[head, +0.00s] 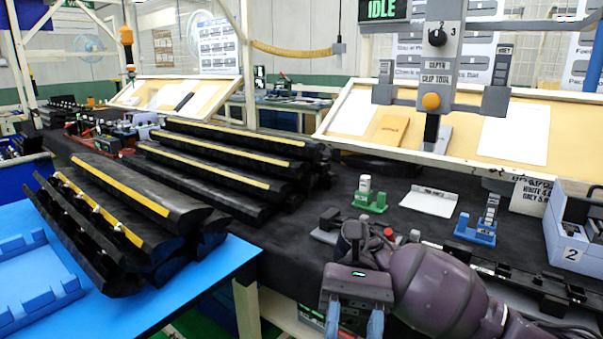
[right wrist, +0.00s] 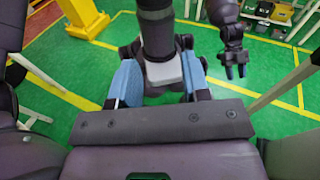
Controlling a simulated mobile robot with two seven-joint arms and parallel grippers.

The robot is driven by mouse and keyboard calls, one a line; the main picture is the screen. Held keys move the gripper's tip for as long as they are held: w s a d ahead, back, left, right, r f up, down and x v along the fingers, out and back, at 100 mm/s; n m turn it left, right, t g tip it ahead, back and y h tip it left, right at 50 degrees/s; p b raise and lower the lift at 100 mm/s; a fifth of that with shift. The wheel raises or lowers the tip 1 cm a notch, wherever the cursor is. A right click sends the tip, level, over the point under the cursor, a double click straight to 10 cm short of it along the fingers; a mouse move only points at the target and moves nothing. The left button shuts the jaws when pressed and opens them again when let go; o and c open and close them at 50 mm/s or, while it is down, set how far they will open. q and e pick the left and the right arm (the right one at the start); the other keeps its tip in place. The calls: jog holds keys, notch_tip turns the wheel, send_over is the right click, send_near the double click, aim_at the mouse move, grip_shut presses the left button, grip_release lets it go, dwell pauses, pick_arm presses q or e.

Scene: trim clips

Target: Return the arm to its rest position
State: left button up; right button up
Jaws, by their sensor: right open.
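My right arm (head: 430,285) is purple and comes in from the lower right in the head view, bent over the table's front edge. Its gripper (head: 358,322) hangs downward with blue fingers at the bottom of the picture; the fingertips are at the frame edge. In the right wrist view the two blue fingers of the right gripper (right wrist: 162,88) stand apart with no part between them. The green floor (right wrist: 90,75) lies below. My left gripper does not show in the head view.
The dark bench (head: 290,235) holds a green fixture (head: 371,203), a blue fixture (head: 476,234) and a grey bin (head: 575,248). Black trim pieces (head: 150,195) are stacked at left by a blue table (head: 165,300).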

jog(key=s+d+f+n+t+y, duration=0.1)
jog(key=d+f+n+t+y, duration=0.2)
jog(key=d+f+n+t, duration=0.55)
jog(key=d+f+n+t+y, duration=0.1)
jog(key=f+n+t+y, duration=0.35)
jog(key=t, duration=0.85)
jog(key=s+d+f+n+t+y, duration=0.15)
jog(key=d+f+n+t, duration=0.25)
jog(key=f+n+t, duration=0.5)
jog(key=s+d+f+m+g+h, duration=0.3)
jog(key=s+d+f+m+h, duration=0.35)
jog(key=s+d, duration=0.2)
jog(key=s+d+f+m+g+h, duration=0.2)
jog(key=s+d+f+m+h, duration=0.3)
jog(key=s+d+m, duration=0.3)
jog(key=a+m, duration=0.5)
jog(key=a, duration=0.4)
pick_arm(q)
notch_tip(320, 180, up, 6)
jog(key=p, duration=0.7)
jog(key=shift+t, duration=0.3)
pick_arm(e)
jog(key=shift+t+h, duration=0.35)
jog(key=shift+t, duration=0.6)
jog(key=r, duration=0.5)
jog(key=shift+w+r, duration=0.25)
jog(key=shift+r, duration=0.1)
